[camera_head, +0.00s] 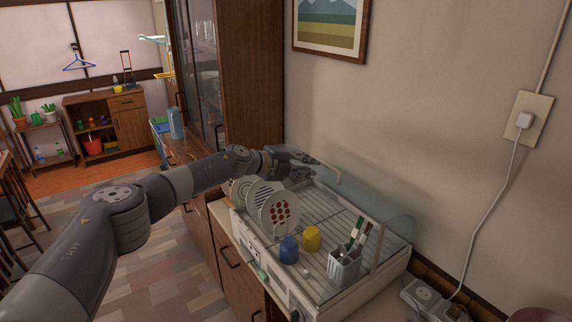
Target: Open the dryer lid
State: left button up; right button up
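The dish dryer (232,222) is a white box with a wire rack on the counter against the wall. Its clear lid (372,212) shows along the back and right side. The front of the rack looks uncovered, though clear plastic is hard to make out. My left gripper (303,160) reaches over the dryer's far left end, by a pale curved bar at the lid's upper rear edge. It is small and dark, so I cannot tell whether its fingers are open or touch the lid. My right gripper is not in view.
Inside the rack are plates (279,212), a blue cup (288,251), a yellow cup (312,238) and a grey utensil holder (343,267). A tall wooden cabinet (252,75) stands beyond the dryer. A power strip (424,295) lies at right.

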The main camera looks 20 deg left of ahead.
pick_arm(q)
jog(key=v, duration=0.8)
dwell(0.4)
